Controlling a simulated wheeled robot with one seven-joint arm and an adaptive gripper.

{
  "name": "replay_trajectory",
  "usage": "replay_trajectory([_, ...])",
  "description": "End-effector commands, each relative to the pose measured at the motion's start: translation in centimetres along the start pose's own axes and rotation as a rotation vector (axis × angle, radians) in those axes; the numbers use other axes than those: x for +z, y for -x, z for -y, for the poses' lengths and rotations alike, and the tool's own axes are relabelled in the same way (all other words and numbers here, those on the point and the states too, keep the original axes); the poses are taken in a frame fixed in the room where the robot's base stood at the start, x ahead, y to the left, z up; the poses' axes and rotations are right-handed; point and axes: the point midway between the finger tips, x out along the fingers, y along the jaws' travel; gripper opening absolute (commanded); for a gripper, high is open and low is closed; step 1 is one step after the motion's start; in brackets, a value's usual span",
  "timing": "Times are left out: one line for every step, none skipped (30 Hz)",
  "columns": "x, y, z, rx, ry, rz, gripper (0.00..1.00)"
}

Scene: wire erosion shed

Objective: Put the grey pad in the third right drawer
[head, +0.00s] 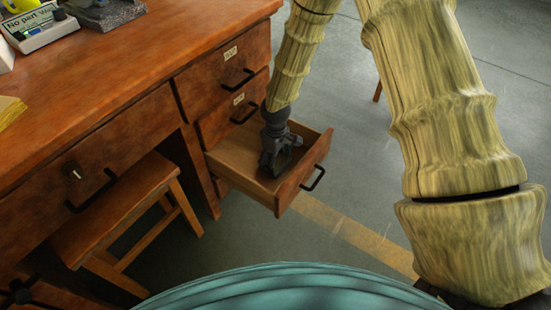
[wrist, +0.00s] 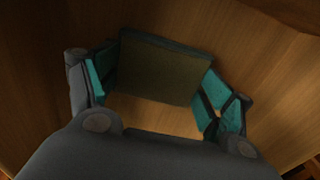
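The third right drawer (head: 243,156) is pulled out below two shut drawers in the desk's right stack. My gripper (head: 273,170) reaches down into it, pointing at its wooden floor. In the wrist view the grey pad (wrist: 160,68), a dark flat rectangle, sits between the teal fingertips of my gripper (wrist: 158,85). The fingertips appear to touch the pad's two sides. The pad is over the drawer floor; I cannot tell whether it rests on it. In the head view the pad is hidden by my gripper.
The upper right drawer (head: 226,77) and the second right drawer (head: 226,112) are shut, with labels and black handles. A wooden stool (head: 122,205) stands under the desk (head: 120,60) on the left. The floor right of the open drawer is clear.

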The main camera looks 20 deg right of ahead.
Motion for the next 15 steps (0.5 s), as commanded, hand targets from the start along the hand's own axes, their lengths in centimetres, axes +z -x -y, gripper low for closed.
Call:
replay_trajectory([0.0, 0.03, -0.01, 0.0, 0.0, 0.0, 0.91])
replay_trajectory([0.0, 0.03, 0.0, 0.0, 0.0, 0.0, 0.96])
replay_trajectory([0.0, 0.03, 0.0, 0.0, 0.0, 0.0, 1.0])
replay_trajectory([0.0, 0.03, 0.0, 0.0, 0.0, 0.0, 1.0])
replay_trajectory([0.0, 0.03, 0.0, 0.0, 0.0, 0.0, 1.0])
replay_trajectory([0.0, 0.03, 0.0, 0.0, 0.0, 0.0, 1.0])
replay_trajectory([0.0, 0.03, 0.0, 0.0, 0.0, 0.0, 1.0])
replay_trajectory([0.0, 0.03, 0.0, 0.0, 0.0, 0.0, 1.0])
replay_trajectory([0.0, 0.03, 0.0, 0.0, 0.0, 0.0, 1.0])
replay_trajectory([0.0, 0.03, 0.0, 0.0, 0.0, 0.0, 1.0])
replay_trajectory([0.0, 0.03, 0.0, 0.0, 0.0, 0.0, 1.0])
replay_trajectory([0.0, 0.04, 0.0, 0.0, 0.0, 0.0, 1.0])
replay_trajectory([0.0, 0.04, 0.0, 0.0, 0.0, 0.0, 1.0])
replay_trajectory([0.0, 0.07, 0.0, 0.0, 0.0, 0.0, 1.0])
replay_trajectory([-0.01, 0.14, 0.0, 0.0, 0.0, 0.0, 1.0])
